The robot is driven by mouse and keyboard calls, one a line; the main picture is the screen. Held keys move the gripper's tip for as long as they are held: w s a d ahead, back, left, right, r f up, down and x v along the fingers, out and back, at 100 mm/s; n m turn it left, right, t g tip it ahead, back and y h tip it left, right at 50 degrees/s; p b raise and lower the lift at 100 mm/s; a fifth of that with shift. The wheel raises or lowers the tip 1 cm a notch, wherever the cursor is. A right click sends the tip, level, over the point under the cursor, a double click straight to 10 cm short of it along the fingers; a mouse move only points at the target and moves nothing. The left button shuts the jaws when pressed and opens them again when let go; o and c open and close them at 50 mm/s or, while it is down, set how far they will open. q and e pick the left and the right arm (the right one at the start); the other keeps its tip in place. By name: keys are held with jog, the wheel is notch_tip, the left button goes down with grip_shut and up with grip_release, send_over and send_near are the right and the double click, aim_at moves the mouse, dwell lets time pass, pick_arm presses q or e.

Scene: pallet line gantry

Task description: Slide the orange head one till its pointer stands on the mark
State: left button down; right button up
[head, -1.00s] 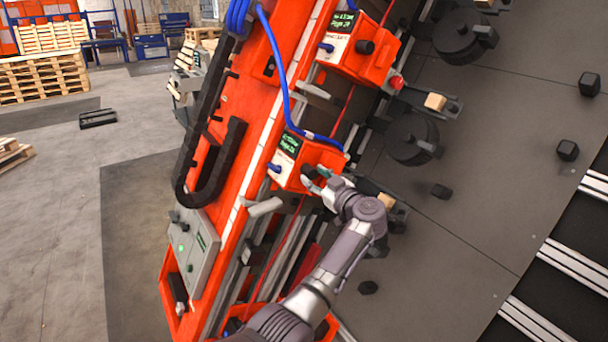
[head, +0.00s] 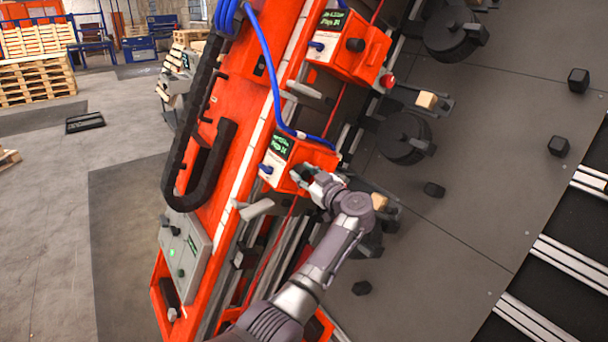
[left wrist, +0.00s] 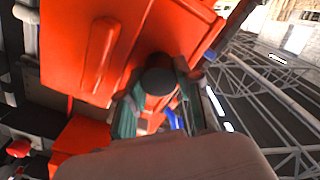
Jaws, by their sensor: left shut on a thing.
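Two orange heads ride on the orange gantry beam. The lower orange head (head: 319,155) has a small green-lit display and a blue cable; its lettering is too small to read. In the left wrist view, the gripper's green fingertips (left wrist: 152,112) are shut on a round black knob (left wrist: 158,78) against the orange housing (left wrist: 195,25). The upper orange head (head: 372,55) carries a similar bare black knob (head: 355,45). I cannot make out a pointer or its mark. My right gripper is out of view.
A blue cable (head: 272,62) runs down the beam to the lower head. Black discs (head: 405,137) and wooden blocks (head: 427,100) sit right of the beam. A grey control box (head: 187,250) is at lower left. Open floor lies left, with stacked pallets (head: 38,80) behind.

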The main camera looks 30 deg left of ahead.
aim_at(290, 185)
pick_arm(q)
jog(key=shift+s+f+p, duration=0.1)
jog(key=shift+f+p, duration=0.15)
jog(key=shift+p, duration=0.05)
jog(key=f, duration=0.1)
jog(key=s+f+p, duration=0.1)
jog(key=f+p, duration=0.1)
jog(key=f, duration=0.1)
jog(key=shift+s+a, duration=0.3)
jog(key=shift+s, duration=0.1)
jog(key=shift+s+a+f, duration=0.2)
jog(key=shift+s+f, duration=0.05)
jog(key=shift+f, duration=0.05)
jog(key=shift+r, duration=0.25)
jog(key=c, duration=1.1)
grip_release()
jog(key=shift+w, duration=0.2)
jog(key=shift+o, duration=0.2)
jog(key=shift+d, duration=0.1)
jog(key=shift+s+d, duration=0.1)
jog(key=shift+d, duration=0.1)
jog(key=v, duration=1.1)
jog(key=shift+s+d, duration=0.15)
jog(key=shift+d, duration=0.05)
